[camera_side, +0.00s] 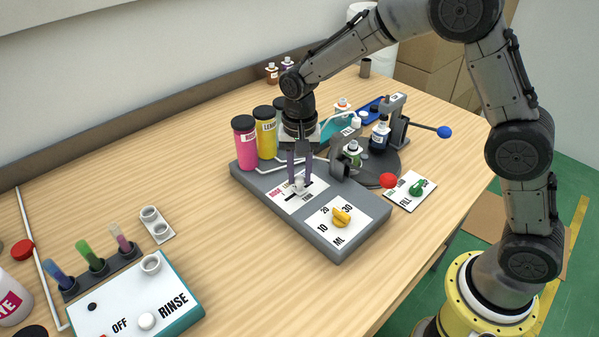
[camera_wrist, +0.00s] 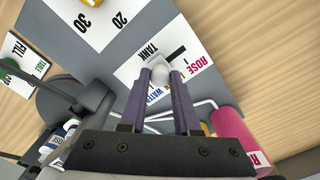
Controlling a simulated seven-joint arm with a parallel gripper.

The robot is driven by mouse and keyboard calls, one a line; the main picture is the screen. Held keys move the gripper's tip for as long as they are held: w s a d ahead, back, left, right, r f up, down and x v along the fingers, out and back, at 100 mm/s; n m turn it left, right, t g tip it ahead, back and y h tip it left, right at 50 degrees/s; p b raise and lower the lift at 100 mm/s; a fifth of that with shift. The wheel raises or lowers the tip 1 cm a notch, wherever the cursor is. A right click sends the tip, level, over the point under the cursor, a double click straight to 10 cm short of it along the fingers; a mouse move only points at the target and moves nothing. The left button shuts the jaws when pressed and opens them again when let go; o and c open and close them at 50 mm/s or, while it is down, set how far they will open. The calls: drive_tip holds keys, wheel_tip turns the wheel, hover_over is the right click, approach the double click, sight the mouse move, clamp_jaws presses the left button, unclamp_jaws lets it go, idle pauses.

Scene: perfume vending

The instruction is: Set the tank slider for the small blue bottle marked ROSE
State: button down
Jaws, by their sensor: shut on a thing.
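My gripper (camera_side: 301,181) points down at the dispenser panel and is shut on the white tank slider knob (camera_wrist: 159,73). In the wrist view, dark slot (camera_wrist: 178,54) shows on the ROSE side of the knob. The fingers hide the labels between. In the side view, a dark blue bottle (camera_side: 380,134) stands on the round dark turntable (camera_side: 385,172); its label is too small to read.
Pink (camera_side: 245,148) and yellow (camera_side: 266,139) tanks stand behind the panel. A yellow ML dial (camera_side: 341,217) is at its front. A FILL plate (camera_side: 404,196) with a green knob is to the right, near a red ball. The RINSE box (camera_side: 165,300) is at front left.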

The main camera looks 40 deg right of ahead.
sight(287, 200)
idle(0.3)
drive_tip(key=shift+a, duration=2)
drive_tip(key=c, duration=0.6)
unclamp_jaws()
wheel_tip(287, 200, up, 14)
